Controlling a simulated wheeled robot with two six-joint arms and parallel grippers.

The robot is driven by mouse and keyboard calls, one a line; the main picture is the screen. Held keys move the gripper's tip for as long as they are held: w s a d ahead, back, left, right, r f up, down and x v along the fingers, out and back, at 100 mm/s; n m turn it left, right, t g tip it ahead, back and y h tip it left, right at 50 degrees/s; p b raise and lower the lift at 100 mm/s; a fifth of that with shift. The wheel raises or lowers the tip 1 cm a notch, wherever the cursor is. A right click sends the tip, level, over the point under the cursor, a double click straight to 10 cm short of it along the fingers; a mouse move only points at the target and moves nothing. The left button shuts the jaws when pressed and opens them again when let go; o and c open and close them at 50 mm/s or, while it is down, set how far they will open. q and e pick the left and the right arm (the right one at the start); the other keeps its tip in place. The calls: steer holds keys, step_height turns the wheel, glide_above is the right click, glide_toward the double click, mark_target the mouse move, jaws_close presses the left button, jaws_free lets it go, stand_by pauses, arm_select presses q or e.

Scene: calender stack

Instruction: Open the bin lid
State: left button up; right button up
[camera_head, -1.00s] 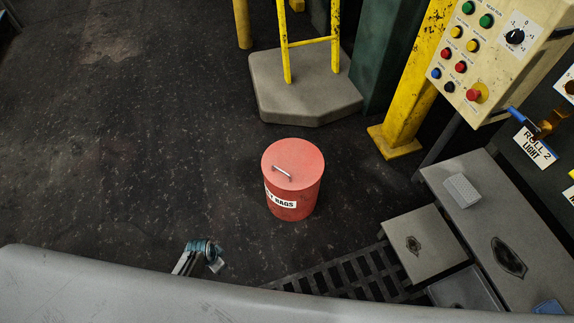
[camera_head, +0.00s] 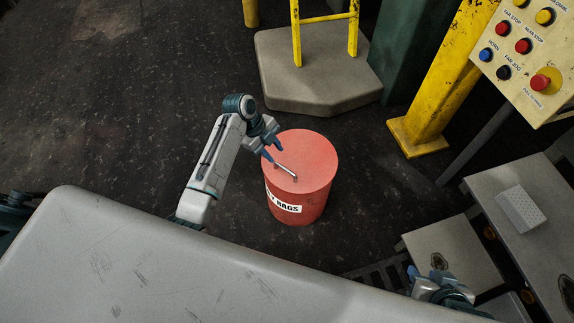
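The red round bin (camera_head: 297,209) stands upright on the floor, with a white label on its side. Its flat red lid (camera_head: 312,153) is on, with a metal bar handle (camera_head: 287,173) on top. My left gripper (camera_head: 273,152) is over the lid's left edge, just up and left of the handle. Its two blue fingers are apart with nothing seen between them. Whether a finger touches the handle is unclear. My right gripper (camera_head: 428,276) is at the lower right, away from the bin; its fingers are too unclear to judge.
A grey plinth (camera_head: 315,80) with yellow rails stands behind the bin. A yellow post (camera_head: 432,100) and a button panel (camera_head: 525,60) are at the right. Grey boxes (camera_head: 455,250) stand at the lower right. Dark floor (camera_head: 150,120) is open to the left.

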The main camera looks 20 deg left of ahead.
mark_target(288, 170)
arm_select(q)
steer(key=b+x, duration=0.1)
steer(key=x, duration=0.8)
jaws_close()
